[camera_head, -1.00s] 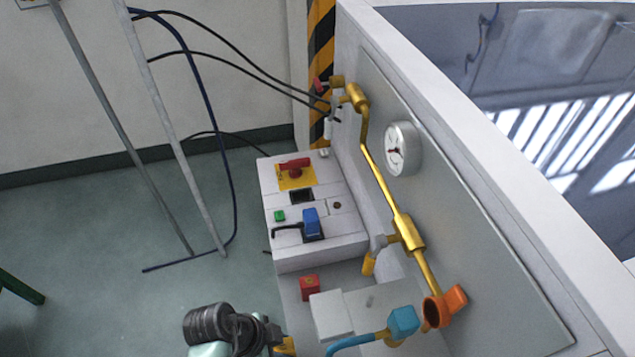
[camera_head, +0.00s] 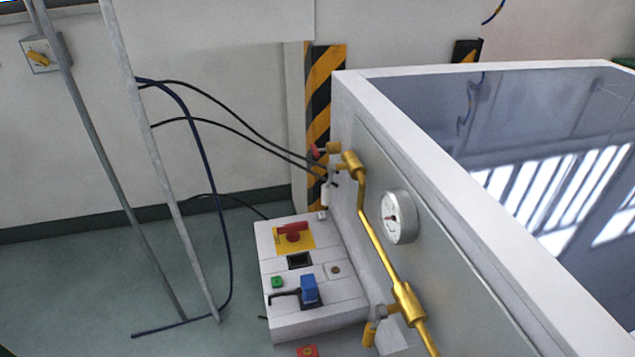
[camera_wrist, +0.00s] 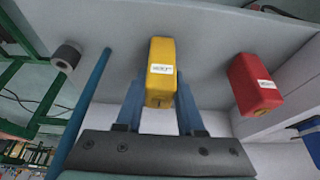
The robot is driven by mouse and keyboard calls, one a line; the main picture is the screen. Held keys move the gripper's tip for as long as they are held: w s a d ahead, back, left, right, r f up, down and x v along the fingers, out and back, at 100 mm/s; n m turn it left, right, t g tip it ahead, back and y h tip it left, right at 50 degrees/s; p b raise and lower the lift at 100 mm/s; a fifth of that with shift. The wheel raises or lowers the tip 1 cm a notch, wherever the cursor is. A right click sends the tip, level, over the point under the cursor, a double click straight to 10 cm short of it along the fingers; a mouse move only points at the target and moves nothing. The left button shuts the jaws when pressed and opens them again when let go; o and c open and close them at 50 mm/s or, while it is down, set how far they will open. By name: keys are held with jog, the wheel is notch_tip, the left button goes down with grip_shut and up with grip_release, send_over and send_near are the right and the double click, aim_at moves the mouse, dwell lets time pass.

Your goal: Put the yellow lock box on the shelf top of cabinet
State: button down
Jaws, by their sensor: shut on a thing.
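The yellow lock box (camera_wrist: 160,75) is between the two fingers of my gripper (camera_wrist: 160,100) in the wrist view. My gripper is shut on it, and the box's white label faces the camera. A red lock box (camera_wrist: 256,84) stands apart to the right in the wrist view. What may be the same red box (camera_head: 307,351) shows at the bottom edge of the head view. The white cabinet (camera_head: 395,135) fills the right of the head view, with a glossy top surface (camera_head: 535,125). My gripper and the yellow box are outside the head view.
A control box (camera_head: 315,312) with a red switch and blue handle stands beside the cabinet. A yellow pipe (camera_head: 378,245) and round gauge (camera_head: 398,217) are on the cabinet's side. Black cables (camera_head: 235,130) hang at the left. A blue pipe (camera_wrist: 88,100) runs left of my gripper.

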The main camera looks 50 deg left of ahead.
jog(key=c, duration=0.5)
grip_release()
jog(key=p+v, duration=0.2)
jog(key=v, duration=1)
jog(key=shift+s, duration=0.1)
